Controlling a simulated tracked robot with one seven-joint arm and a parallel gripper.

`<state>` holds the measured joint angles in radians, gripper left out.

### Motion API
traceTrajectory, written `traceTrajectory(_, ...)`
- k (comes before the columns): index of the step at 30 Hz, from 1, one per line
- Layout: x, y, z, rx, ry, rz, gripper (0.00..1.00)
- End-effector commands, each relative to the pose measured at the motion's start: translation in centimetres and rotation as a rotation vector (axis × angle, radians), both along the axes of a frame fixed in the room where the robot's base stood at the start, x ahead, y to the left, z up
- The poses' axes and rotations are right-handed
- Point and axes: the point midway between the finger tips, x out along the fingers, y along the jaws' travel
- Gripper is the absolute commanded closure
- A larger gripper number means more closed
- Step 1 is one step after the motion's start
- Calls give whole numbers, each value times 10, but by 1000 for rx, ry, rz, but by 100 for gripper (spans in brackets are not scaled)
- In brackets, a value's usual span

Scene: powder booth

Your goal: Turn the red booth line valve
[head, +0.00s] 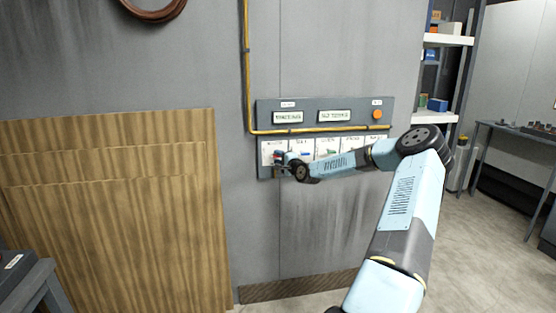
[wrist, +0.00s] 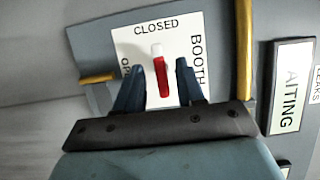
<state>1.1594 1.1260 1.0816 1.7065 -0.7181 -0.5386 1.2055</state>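The red valve handle (wrist: 162,76) shows in the wrist view on a white plate (wrist: 128,47). The plate reads "CLOSED" at the top, "BOOTH" on the right and part of "OPEN" on the left. The handle lies roughly along the picture's vertical, its upper end towards "CLOSED". My gripper (wrist: 160,66) is open, with one dark blue finger on each side of the handle and visible gaps between. In the head view my gripper (head: 280,162) is at the left end of the panel's lower row and mostly hides this valve.
The grey wall panel (head: 306,103) carries several labelled plates and an orange button (head: 377,114). A yellow pipe (head: 246,65) comes down the wall and runs across the panel just above the lower row. Wooden boards (head: 110,230) lean at the left. Shelves (head: 446,40) stand at the right.

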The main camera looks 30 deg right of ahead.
Motion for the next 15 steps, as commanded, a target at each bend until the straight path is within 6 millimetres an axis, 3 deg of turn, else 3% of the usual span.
traceTrajectory(6, 0, 0, 0, 0, 0, 0, 63)
traceTrajectory(15, 0, 1, 0, 0, 0, 1, 91)
